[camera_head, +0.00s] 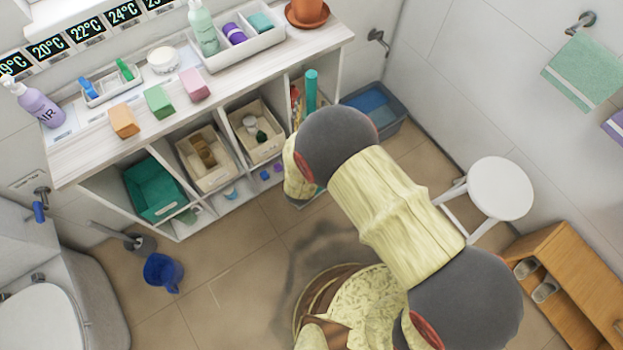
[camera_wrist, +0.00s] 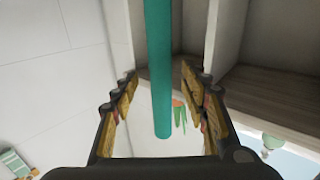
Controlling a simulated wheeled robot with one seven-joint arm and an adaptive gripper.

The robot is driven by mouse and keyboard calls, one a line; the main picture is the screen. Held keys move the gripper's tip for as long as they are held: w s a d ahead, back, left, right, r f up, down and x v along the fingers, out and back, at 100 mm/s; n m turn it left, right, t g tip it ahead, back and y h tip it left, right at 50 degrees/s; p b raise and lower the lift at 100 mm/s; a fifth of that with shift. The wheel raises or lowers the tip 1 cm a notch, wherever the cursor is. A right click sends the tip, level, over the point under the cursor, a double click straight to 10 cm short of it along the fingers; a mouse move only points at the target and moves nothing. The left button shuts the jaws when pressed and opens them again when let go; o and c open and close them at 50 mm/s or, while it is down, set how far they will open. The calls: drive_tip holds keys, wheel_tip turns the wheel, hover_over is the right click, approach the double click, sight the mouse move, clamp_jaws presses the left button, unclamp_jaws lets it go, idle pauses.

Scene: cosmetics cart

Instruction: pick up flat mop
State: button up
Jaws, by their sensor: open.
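A teal pole (camera_head: 311,90), apparently the flat mop's handle, stands at the right end of the shelf unit in the head view. The mop's head cannot be made out; my arm covers the area below the pole. In the wrist view the teal pole (camera_wrist: 158,45) runs down from the top edge, between the two fingers of my gripper (camera_wrist: 159,82). The fingers are spread, with space visible on both sides of the pole. My gripper is hidden behind my arm in the head view.
The shelf unit (camera_head: 110,150) holds bins, with bottles and trays on top. A blue bin (camera_head: 372,104) stands right of it. A white stool (camera_head: 501,188) and wooden shoe rack (camera_head: 570,270) are on the right.

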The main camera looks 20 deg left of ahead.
sight(311, 104)
drive_tip(key=w, duration=0.2)
drive_tip(key=w+b, duration=0.1)
drive_tip(key=shift+w+a, duration=0.15)
drive_tip(key=shift+a, duration=0.15)
drive_tip(key=c, duration=0.3)
drive_tip(key=c, duration=0.8)
clamp_jaws()
